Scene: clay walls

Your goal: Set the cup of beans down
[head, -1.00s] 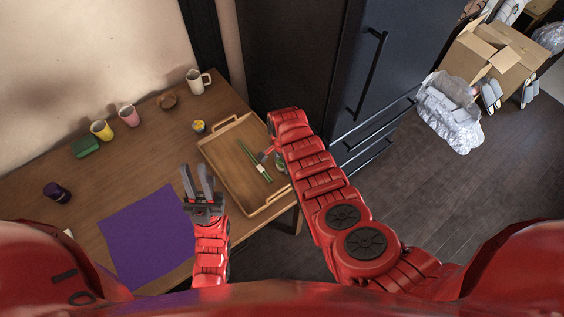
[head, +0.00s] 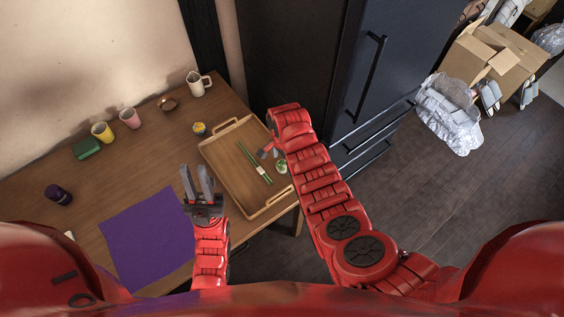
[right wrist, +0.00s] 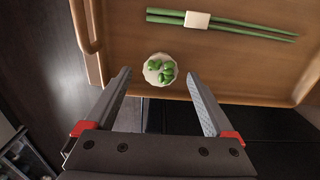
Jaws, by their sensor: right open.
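The cup of beans (head: 282,167) stands on the wooden tray (head: 222,177), close to its right side; in the right wrist view it is a small pale cup with green beans (right wrist: 160,69) in it. My right gripper (head: 268,151) is open, and in the right wrist view its fingers (right wrist: 160,85) are spread apart on either side of the cup, with gaps to it. My left gripper (head: 197,182) is over the table near the purple mat, its two fingers apart and nothing visible between them.
Green chopsticks (head: 254,163) with a white band lie on the tray left of the cup. A purple mat (head: 145,235), green block (head: 86,148), yellow cup (head: 102,132), pink cup (head: 130,118), white mug (head: 199,83) and dark purple cup (head: 57,194) are on the table. A dark fridge (head: 400,60) stands behind.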

